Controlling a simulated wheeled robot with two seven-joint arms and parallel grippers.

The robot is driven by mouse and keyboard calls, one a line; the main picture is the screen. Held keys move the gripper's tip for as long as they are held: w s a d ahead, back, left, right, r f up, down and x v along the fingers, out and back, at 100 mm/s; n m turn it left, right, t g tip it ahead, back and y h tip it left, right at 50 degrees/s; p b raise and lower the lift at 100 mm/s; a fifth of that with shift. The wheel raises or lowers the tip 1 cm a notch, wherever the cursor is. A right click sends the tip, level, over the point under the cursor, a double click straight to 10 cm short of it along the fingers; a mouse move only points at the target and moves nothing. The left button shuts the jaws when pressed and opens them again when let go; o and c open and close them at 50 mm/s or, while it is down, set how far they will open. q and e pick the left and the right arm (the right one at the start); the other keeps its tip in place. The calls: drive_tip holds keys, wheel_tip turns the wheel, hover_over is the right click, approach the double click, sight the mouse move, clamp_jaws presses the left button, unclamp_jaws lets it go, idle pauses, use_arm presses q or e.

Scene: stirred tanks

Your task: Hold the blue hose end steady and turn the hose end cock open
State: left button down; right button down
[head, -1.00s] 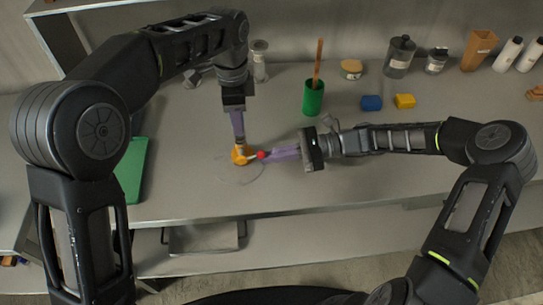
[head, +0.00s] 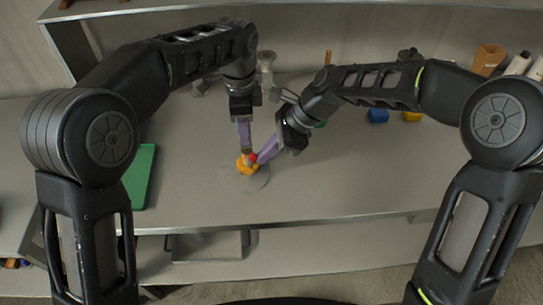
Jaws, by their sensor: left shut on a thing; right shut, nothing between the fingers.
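An orange fitting (head: 246,167) with a small red part (head: 253,157), seemingly the hose end and its cock, is at the middle of the bench. I see no blue on it. A thin pale hose loop (head: 262,183) lies faintly around it. My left gripper (head: 245,149) points down from above, its purple fingers shut on the orange fitting. My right gripper (head: 261,156) comes in slanted from the upper right, shut and empty, its fingertips at the red part. I cannot tell whether they touch it. The fingers partly hide the fitting, so the cock's angle is unclear.
A green board (head: 140,176) lies at the left. Blue (head: 377,116) and yellow (head: 411,117) blocks stand behind my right arm, which hides most of the green cup (head: 320,124). The bench front right of the fitting is clear. A grey tray (head: 208,246) sits below.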

use_arm(q)
drive_tip(key=shift+d, duration=0.15)
use_arm(e)
drive_tip(key=shift+a+r, duration=0.35)
drive_tip(key=shift+a, duration=0.25)
drive_tip(key=shift+a+r, duration=0.3)
drive_tip(key=shift+a, duration=0.3)
drive_tip(key=shift+r, duration=0.1)
drive_tip(key=shift+r, duration=0.65)
